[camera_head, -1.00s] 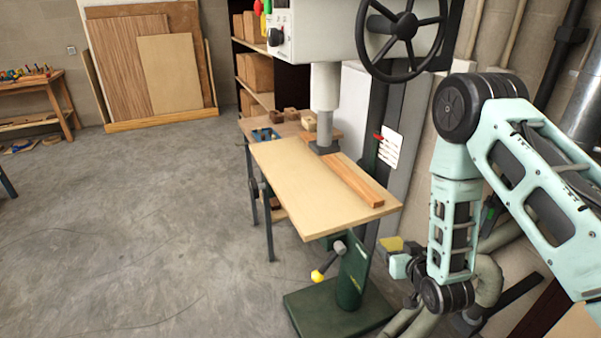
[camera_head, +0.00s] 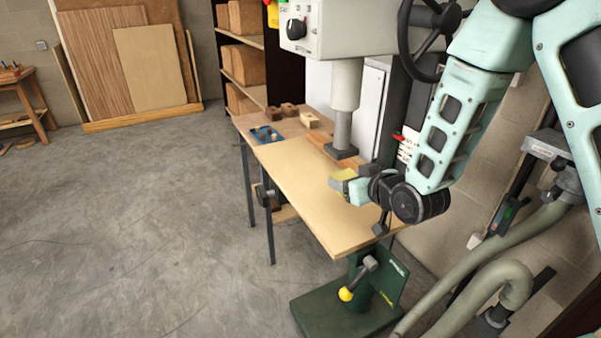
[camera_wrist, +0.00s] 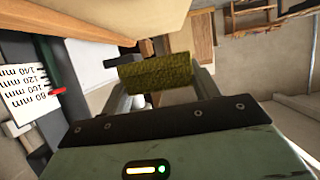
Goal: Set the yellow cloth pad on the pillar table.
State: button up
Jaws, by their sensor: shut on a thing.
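The yellow cloth pad (camera_head: 343,175) is a small yellow block between the jaws of my gripper (camera_head: 348,183). In the wrist view the pad (camera_wrist: 160,73) is fuzzy and olive-yellow, crosswise between the two fingers (camera_wrist: 158,80), which are shut on it. The pillar table (camera_head: 300,190) is the flat tan board of the green-based drill press. In the head view my gripper and the pad overlap the right part of the board, near the spindle; the height gap is hard to tell. In the wrist view the tan board (camera_wrist: 95,15) fills the top left.
The drill spindle (camera_head: 342,130) comes down just behind the pad, over a wood strip (camera_head: 350,161) partly hidden by my gripper. A bench with wooden blocks (camera_head: 288,109) and a blue tray (camera_head: 265,134) adjoins the board's back. The board's front and left are bare.

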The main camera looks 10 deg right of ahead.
aim_at(342, 219)
jog(key=shift+w+a+f, duration=0.1)
jog(key=shift+w+a, duration=0.15)
jog(key=shift+w+a+f, duration=0.1)
jog(key=shift+f, duration=0.25)
jog(key=shift+f+p, duration=1.4)
jog(key=shift+f, duration=3.15)
jog(key=shift+f, duration=0.15)
jog(key=o, duration=1)
jog(key=shift+c, duration=0.2)
